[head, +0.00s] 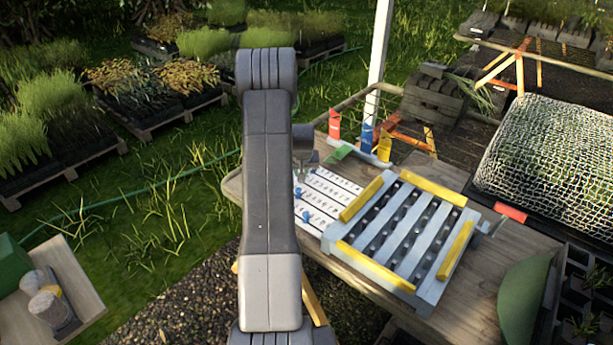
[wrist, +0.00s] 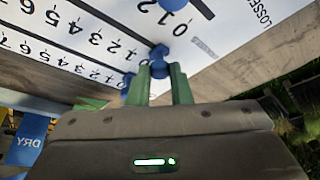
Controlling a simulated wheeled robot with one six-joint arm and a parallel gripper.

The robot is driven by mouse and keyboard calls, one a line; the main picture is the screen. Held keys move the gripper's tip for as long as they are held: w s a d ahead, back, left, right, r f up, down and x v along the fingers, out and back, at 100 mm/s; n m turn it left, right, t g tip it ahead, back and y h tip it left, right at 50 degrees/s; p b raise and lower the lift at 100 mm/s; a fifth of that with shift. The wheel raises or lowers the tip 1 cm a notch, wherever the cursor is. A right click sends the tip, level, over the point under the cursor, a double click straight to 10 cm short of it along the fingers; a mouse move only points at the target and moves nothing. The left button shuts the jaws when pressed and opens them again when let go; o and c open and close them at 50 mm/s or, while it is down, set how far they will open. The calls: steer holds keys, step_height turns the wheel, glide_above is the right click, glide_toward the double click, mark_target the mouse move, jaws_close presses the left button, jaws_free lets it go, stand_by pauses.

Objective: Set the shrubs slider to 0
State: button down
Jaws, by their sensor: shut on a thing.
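The white slider board (head: 345,187) lies on the wooden table, with rows of printed numbers. It fills the upper part of the wrist view (wrist: 60,50). My gripper (wrist: 160,85) has green fingers shut on a blue slider knob (wrist: 158,54). This knob stands near the right end of a number row, past the low numbers; its exact mark is hidden. Another blue knob (wrist: 172,4) shows at the top edge and one more (wrist: 127,81) left of my fingers. The word "LOSSES" reads at upper right; I cannot read a shrubs label. In the head view my arm hides the gripper.
A slatted grey tray frame with yellow edges (head: 360,200) sits right of the board. Red (head: 334,123), blue (head: 367,136) and yellow (head: 384,149) markers stand behind. A blue "DRY" sign (wrist: 27,138) shows at lower left in the wrist view.

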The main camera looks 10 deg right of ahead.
steer(key=shift+w+a+r, duration=0.1)
steer(key=shift+w, duration=0.05)
steer(key=c, duration=1.3)
jaws_free()
steer(key=shift+w+a, duration=0.1)
steer(key=b+v, duration=0.1)
steer(key=v, duration=1.2)
steer(key=shift+s+r+b, duration=0.25)
steer(key=shift+r+b, duration=0.05)
steer(key=shift+r, duration=0.05)
steer(key=shift+f, duration=0.1)
steer(key=p+x, duration=0.1)
steer(key=x, duration=1.2)
steer(key=shift+w+f+p, duration=0.15)
steer(key=shift+f+p, duration=0.1)
steer(key=shift+p, duration=0.1)
steer(key=shift+d+f, duration=0.1)
steer(key=shift+d, duration=0.1)
